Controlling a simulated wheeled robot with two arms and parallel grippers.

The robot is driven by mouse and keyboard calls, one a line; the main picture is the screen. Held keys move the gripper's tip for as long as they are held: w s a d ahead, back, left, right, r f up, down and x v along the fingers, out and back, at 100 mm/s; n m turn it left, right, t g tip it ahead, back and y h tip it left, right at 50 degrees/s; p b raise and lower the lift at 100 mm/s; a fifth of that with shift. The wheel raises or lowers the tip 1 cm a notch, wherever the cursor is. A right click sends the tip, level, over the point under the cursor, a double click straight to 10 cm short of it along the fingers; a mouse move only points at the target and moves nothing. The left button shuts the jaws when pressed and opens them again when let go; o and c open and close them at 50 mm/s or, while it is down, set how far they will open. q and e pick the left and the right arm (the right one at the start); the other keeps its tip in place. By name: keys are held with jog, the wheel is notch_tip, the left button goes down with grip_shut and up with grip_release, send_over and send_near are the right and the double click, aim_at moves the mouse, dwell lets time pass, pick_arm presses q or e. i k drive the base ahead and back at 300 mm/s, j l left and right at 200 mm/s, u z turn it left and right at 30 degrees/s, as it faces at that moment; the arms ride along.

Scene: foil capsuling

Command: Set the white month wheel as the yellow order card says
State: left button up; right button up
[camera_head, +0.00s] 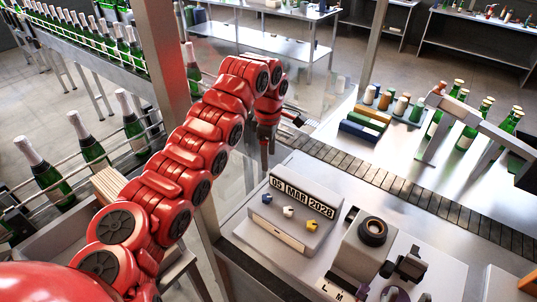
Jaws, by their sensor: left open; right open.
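Below the window are a blue wheel (267,198), the white month wheel (287,212) in the middle and a yellow wheel (311,225). A pale strip (277,235) is on the unit's front; no writing on it can be read. I cannot make out a yellow order card. My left gripper (266,155) is open and empty, pointing down behind and left of the unit, apart from the wheels. My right gripper is not in view.
A grey machine with a round dark opening (373,231) stands right of the unit. A dark slatted conveyor (400,188) runs behind. A metal post (168,70) stands left of the bench. Green bottles (462,131) and coloured boxes (366,121) are beyond the conveyor.

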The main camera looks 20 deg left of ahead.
aim_at(288, 210)
jog(key=k+l, duration=0.2)
jog(key=k, duration=0.3)
jog(key=k+l, duration=0.2)
jog(key=k, duration=0.25)
